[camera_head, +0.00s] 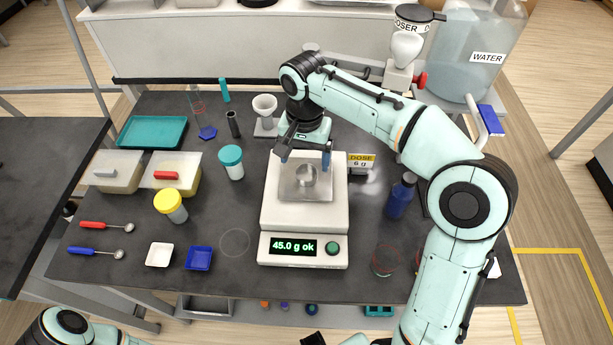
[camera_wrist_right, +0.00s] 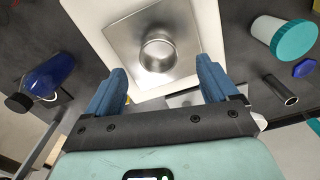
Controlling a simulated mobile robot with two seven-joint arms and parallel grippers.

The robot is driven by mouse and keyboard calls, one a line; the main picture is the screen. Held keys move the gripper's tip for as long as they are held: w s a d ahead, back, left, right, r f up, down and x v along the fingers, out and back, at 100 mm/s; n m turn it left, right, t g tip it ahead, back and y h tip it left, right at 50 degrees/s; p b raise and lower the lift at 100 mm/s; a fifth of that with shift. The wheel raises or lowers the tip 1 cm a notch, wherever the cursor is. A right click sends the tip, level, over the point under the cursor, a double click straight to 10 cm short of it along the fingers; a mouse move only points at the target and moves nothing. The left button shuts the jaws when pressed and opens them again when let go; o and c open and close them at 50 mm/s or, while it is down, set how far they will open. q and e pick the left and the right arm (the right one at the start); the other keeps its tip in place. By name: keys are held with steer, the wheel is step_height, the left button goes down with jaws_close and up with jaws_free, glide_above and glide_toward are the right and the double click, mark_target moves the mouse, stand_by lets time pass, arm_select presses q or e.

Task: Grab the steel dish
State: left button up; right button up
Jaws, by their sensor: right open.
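The steel dish (camera_head: 306,176) is a small round metal cup on the square steel pan (camera_head: 290,192) of a white balance (camera_head: 304,222). The balance display reads "45.0 g ok". In the right wrist view the dish (camera_wrist_right: 157,52) sits just beyond the fingertips, roughly centred between them. My right gripper (camera_head: 305,160) is open, with its blue fingers apart over the far part of the pan. It also shows in the wrist view (camera_wrist_right: 162,78), with nothing between the fingers.
A blue bottle (camera_head: 401,196) and a yellow "DOSE 6 g" sign (camera_head: 361,162) stand right of the balance. A teal-lidded jar (camera_head: 231,162) stands left and a white funnel on a stand (camera_head: 265,110) behind. Small white (camera_head: 159,254) and blue (camera_head: 199,259) trays lie front left.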

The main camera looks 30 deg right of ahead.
mark_target(306, 177)
steer(key=f, duration=0.5)
steer(key=shift+d+b, duration=0.2)
steer(key=shift+b, duration=0.15)
steer(key=c, duration=1.1)
steer(key=shift+c, duration=0.2)
steer(key=shift+r, duration=0.1)
